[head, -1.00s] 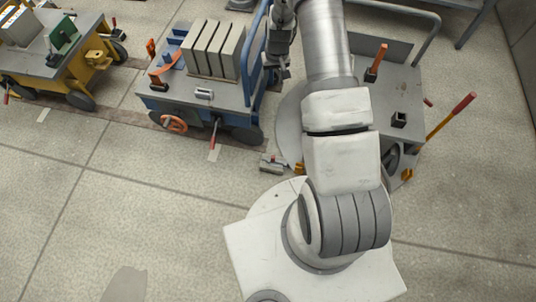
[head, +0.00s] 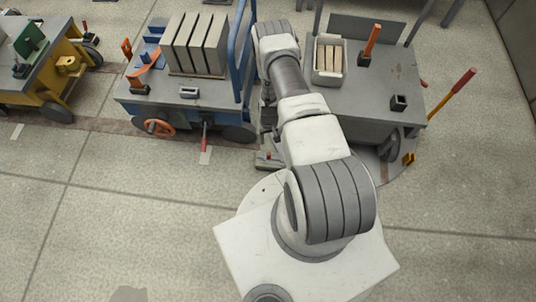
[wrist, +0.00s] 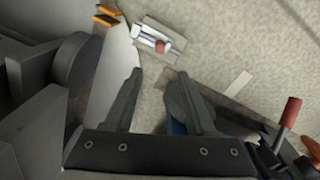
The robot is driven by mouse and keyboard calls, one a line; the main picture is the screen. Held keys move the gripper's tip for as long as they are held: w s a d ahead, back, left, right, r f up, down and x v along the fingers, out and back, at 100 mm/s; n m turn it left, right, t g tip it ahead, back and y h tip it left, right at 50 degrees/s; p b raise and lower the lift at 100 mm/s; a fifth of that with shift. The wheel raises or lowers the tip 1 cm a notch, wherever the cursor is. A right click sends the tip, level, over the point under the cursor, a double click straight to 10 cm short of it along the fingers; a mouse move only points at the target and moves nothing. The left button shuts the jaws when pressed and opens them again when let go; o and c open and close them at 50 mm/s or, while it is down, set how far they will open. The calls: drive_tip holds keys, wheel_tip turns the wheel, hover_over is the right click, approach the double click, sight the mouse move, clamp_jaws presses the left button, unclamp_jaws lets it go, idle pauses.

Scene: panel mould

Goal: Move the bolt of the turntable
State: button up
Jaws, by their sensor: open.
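The bolt (wrist: 158,46) is a bright metal rod with a red knob, lying on a small flat plate on the floor in the wrist view. It sits beside the curved edge of the pale turntable (wrist: 120,62). In the head view the bolt's plate (head: 267,161) shows small at the floor, and the turntable (head: 377,172) shows under the grey cart. My gripper (wrist: 160,76) is open and empty, its two fingers pointing toward the bolt, which lies beyond the fingertips. In the head view my arm hides most of the gripper and part of the turntable.
A blue cart (head: 185,96) with upright grey panels stands left of my arm. A grey cart (head: 360,105) with a white bin (head: 329,62) and a red-handled lever (head: 452,92) stands right. A yellow cart (head: 50,88) is far left. The near floor is open.

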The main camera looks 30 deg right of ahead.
sight(269, 154)
wheel_tip(269, 154, down, 16)
drive_tip(key=b, duration=0.6)
drive_tip(key=shift+r, duration=0.2)
clamp_jaws()
idle(0.9)
